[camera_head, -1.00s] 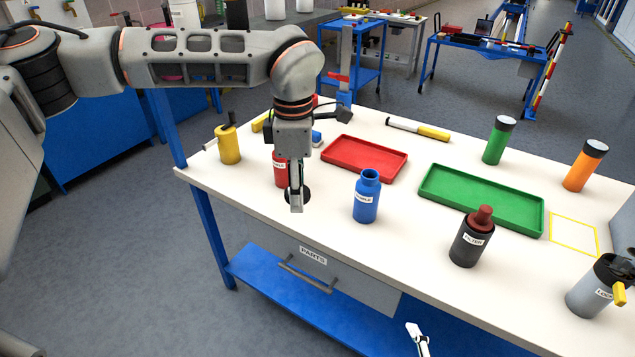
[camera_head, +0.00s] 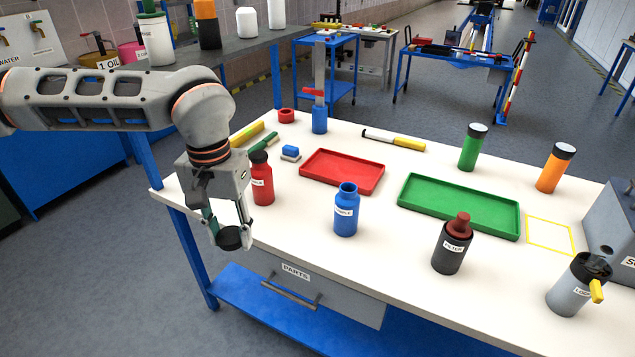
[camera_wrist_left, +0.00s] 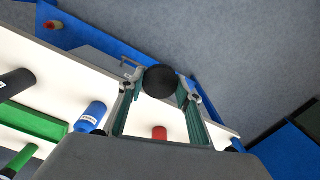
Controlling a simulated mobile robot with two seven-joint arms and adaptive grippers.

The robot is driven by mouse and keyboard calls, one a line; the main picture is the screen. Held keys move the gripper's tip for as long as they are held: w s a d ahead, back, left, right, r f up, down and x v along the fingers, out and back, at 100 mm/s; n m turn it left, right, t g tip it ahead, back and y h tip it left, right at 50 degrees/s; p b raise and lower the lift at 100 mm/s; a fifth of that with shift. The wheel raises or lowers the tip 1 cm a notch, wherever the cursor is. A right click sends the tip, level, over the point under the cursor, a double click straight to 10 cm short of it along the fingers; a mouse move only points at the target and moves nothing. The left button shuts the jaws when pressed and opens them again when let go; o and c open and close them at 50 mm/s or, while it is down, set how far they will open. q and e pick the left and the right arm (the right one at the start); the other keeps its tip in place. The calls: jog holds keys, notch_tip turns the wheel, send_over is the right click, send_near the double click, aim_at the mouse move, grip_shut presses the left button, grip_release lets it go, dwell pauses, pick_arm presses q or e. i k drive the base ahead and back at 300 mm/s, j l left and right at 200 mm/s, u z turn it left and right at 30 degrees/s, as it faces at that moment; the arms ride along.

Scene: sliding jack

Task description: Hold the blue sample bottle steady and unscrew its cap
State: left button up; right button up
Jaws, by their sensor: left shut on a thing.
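The blue sample bottle (camera_head: 346,212) stands upright on the white table with its mouth open and no cap on it. It also shows in the left wrist view (camera_wrist_left: 92,117). My left gripper (camera_head: 229,238) is shut on a round black cap (camera_head: 228,239) and holds it at the table's front left edge, left of the blue bottle and apart from it. In the left wrist view the cap (camera_wrist_left: 160,82) sits between the two fingertips. My right gripper is in neither current view.
A red bottle (camera_head: 262,182) stands just beside my left gripper. A red tray (camera_head: 343,185) and a green tray (camera_head: 456,222) lie empty behind the blue bottle. A dark bottle with a red top (camera_head: 452,247) stands to its right. The table front between is clear.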

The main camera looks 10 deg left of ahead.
aim_at(347, 200)
jog(key=i+j+z, duration=0.15)
jog(key=z, duration=0.2)
jog(key=i+j+z, duration=0.2)
jog(key=z, duration=0.15)
jog(key=i+j+z, duration=0.3)
jog(key=k+l, duration=0.05)
jog(key=k, duration=0.05)
